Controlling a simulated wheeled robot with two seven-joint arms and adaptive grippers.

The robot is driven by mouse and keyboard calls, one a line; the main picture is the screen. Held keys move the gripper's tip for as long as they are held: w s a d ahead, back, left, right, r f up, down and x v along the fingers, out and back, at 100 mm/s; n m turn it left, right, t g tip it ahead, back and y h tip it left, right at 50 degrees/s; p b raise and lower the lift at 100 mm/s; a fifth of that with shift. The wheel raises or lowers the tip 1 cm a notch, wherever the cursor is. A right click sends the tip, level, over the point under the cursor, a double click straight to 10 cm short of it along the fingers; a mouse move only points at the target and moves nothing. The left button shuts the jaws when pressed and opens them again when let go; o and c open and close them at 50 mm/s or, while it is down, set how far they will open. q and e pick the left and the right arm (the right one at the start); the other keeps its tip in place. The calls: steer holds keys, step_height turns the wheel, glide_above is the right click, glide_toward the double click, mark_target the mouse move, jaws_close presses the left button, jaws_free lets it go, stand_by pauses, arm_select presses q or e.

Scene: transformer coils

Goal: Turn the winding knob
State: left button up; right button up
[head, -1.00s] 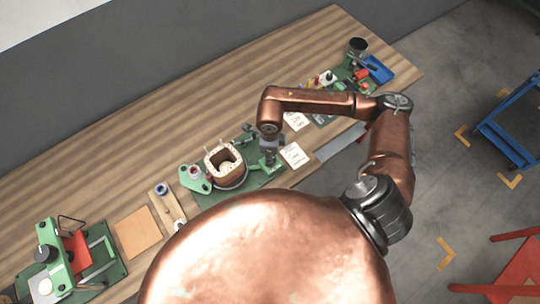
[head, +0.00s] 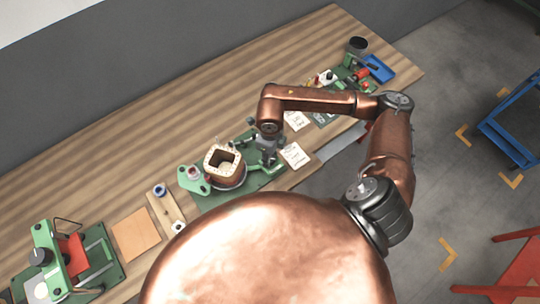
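The green winding machine (head: 210,200) stands near the front edge of the wooden bench. It carries a square coil former (head: 211,165) with a pale top flange and a brown winding. My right gripper (head: 268,159) points down at the machine's right end, beside the coil former, close to a green upright part. Its fingertips are small and partly merge with the machine, so I cannot tell whether they are open or shut. The winding knob cannot be made out and may be hidden by the gripper. My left gripper is not in view.
Paper cards (head: 295,156) lie right of the machine. A wooden strip with spools (head: 160,190), a tan sheet (head: 136,235) and a green press (head: 45,245) stand to the left. A blue tray (head: 378,68) and small tools sit at the far right end. The back of the bench is clear.

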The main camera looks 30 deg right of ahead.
steer(key=shift+o, duration=0.8)
step_height(320, 180, up, 12)
